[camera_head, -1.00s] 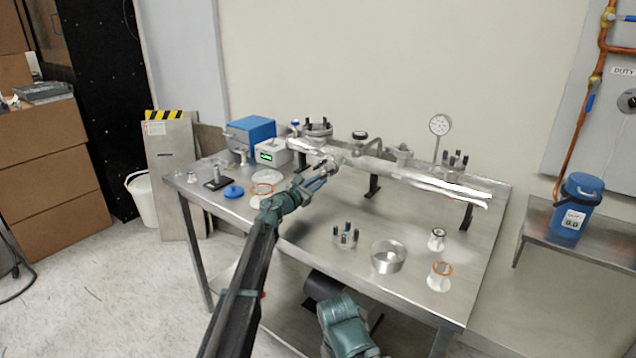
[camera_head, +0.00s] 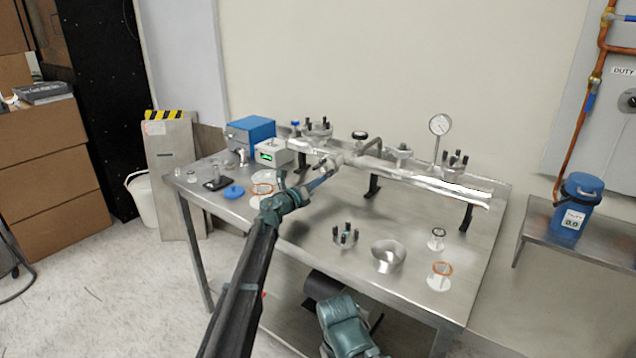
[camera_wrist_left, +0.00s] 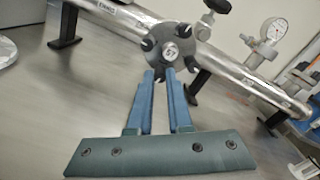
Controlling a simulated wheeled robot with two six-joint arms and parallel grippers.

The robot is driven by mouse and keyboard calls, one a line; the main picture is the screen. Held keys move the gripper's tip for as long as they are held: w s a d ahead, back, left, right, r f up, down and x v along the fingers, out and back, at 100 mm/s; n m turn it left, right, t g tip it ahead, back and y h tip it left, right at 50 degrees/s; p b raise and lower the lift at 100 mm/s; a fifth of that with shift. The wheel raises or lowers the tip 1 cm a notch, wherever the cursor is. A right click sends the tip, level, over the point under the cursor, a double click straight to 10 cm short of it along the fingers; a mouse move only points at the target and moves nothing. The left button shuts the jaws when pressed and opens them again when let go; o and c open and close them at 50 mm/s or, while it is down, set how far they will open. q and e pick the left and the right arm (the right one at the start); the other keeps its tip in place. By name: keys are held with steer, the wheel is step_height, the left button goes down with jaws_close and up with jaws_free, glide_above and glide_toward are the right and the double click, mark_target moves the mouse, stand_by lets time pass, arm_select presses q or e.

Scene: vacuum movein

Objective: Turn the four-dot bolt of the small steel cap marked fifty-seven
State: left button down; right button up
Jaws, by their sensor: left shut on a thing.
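The small steel cap marked 57 (camera_wrist_left: 170,52) is a round flange with several dark bolts around its rim, on the end of a short branch of the steel pipe. It shows small in the head view (camera_head: 334,161). My left gripper (camera_wrist_left: 160,73) has its two blue fingers at the cap's lower edge, shut on a bolt there. The fingertips hide most of that bolt, and its dots cannot be read. In the head view my left gripper (camera_head: 326,177) reaches the cap from the front left. My right gripper is not in view.
The long steel pipe (camera_head: 430,183) runs above the table (camera_head: 310,228) on dark supports, with a gauge (camera_head: 440,125) and valve knob (camera_head: 360,135). A loose bolted flange (camera_head: 345,237), a steel reducer (camera_head: 388,257) and small ringed fittings (camera_head: 439,275) stand at the front right.

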arm_select(q)
steer(key=shift+n, duration=0.6)
steer(key=c, duration=0.8)
jaws_free()
steer(key=shift+c, duration=0.2)
steer(key=v, duration=1.3)
steer(key=shift+s+a, duration=0.3)
